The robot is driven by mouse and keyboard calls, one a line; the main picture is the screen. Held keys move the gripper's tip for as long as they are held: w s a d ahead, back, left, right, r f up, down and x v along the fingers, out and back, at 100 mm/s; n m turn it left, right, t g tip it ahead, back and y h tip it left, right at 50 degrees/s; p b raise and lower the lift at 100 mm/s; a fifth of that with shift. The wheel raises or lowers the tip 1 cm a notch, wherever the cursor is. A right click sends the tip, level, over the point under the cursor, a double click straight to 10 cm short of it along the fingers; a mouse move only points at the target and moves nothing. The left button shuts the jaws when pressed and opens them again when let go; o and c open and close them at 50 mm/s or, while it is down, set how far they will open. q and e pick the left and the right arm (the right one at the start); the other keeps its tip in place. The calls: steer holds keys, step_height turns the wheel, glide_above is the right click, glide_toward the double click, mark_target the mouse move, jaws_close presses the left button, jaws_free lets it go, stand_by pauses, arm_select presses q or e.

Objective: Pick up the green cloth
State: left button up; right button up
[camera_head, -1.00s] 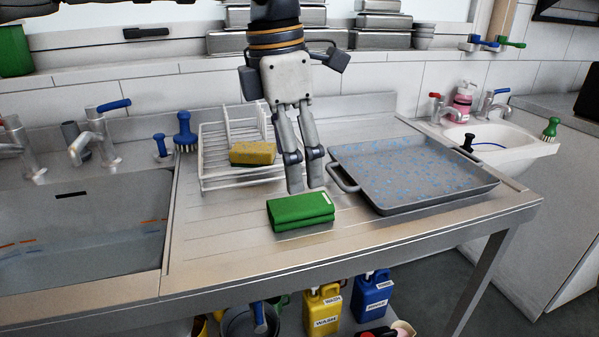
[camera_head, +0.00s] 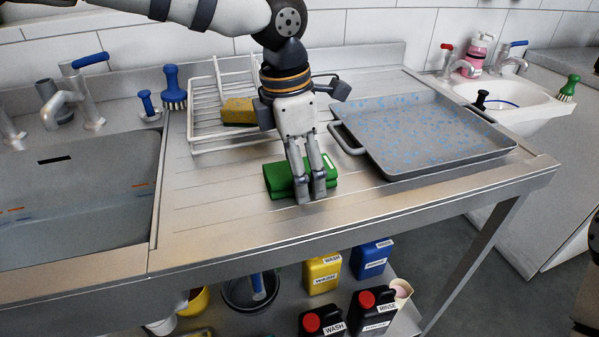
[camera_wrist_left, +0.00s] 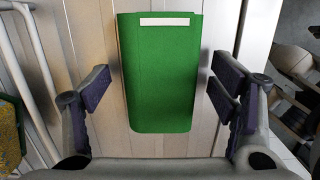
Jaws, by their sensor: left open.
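The green cloth (camera_head: 281,181) lies folded on the steel drainboard, near its front edge. My left gripper (camera_head: 311,196) is over the cloth in the head view, fingers pointing down and hiding part of it. In the left wrist view, the cloth (camera_wrist_left: 160,85) has a white label at its far end. The open fingers of my left gripper (camera_wrist_left: 159,90) stand either side of it, with a gap on each side. I cannot tell whether the fingertips are level with the cloth or above it. My right gripper is not in view.
A white wire rack (camera_head: 207,117) with a yellow sponge (camera_head: 238,111) stands behind left. A grey tray (camera_head: 430,134) lies to the right, its handle close to the gripper. A sink (camera_head: 75,215) is on the left. Bottles (camera_head: 322,275) stand on the shelf below.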

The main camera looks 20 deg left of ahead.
arm_select(q)
steer(key=c, duration=1.2)
steer(key=shift+r, duration=0.1)
